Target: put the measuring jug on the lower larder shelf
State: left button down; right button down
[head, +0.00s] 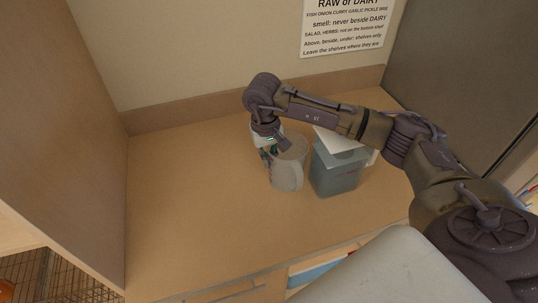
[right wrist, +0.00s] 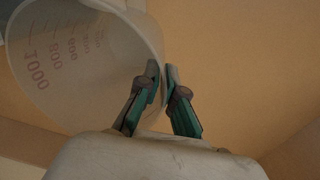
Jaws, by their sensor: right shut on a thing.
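The measuring jug (head: 288,172) is a pale, translucent vessel on or just above the wooden worktop (head: 190,200); I cannot tell whether its base touches. In the right wrist view the jug (right wrist: 80,65) shows red volume marks, such as 1000 and 800. My right gripper (head: 272,151) is at the jug's left side in the head view. In the right wrist view its fingers (right wrist: 162,74) are shut on the jug's wall at the rim. My left gripper is not in view. I cannot make out the lower larder shelf for certain.
A blue-grey tub (head: 336,172) with a white top stands close to the jug's right. A wooden panel (head: 65,120) bounds the left; a dark grey panel (head: 460,70) stands right. A printed notice (head: 345,25) is on the wall. The worktop's left part is clear.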

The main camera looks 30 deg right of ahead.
jog(key=shift+f+b, duration=0.15)
jog(key=shift+b, duration=0.15)
jog(key=c, duration=1.3)
grip_release()
